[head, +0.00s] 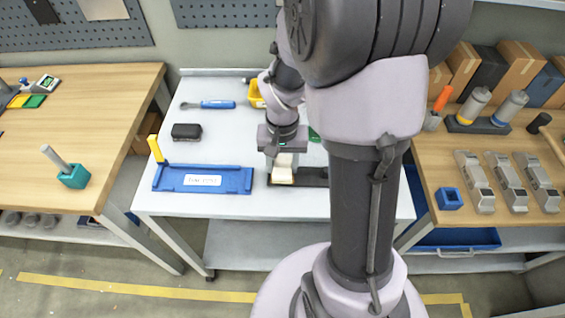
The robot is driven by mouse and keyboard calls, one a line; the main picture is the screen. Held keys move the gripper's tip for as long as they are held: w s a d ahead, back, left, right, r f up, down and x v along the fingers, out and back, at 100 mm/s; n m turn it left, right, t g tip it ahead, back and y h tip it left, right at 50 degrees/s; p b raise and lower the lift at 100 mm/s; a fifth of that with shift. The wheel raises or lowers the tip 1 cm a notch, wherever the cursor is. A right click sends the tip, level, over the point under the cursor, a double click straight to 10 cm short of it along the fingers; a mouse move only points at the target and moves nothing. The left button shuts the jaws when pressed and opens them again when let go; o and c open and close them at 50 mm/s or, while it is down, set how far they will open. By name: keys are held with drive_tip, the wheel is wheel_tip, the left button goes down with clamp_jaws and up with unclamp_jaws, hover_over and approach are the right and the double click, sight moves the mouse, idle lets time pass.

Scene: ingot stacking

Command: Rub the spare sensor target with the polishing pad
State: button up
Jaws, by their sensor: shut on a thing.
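My gripper (284,153) is over the middle white table, pointing down, with its fingers around a pale cream block (282,174). The block looks like the polishing pad, though I cannot be sure. It is at the left end of a dark flat strip (313,177) on the table; whether it touches the strip is too small to tell. My own arm hides the right part of the strip and much of the table. I cannot clearly make out the spare sensor target.
On the white table (165,210) are a blue labelled tray (236,180), a black block (187,131), a blue-handled tool (217,104) and a yellow bin (255,94). Wooden benches stand left (100,110) and right (455,150). The table's front left is clear.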

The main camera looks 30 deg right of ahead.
drive_tip(key=shift+f+b, duration=0.7)
drive_tip(key=shift+f, duration=0.15)
idle(0.3)
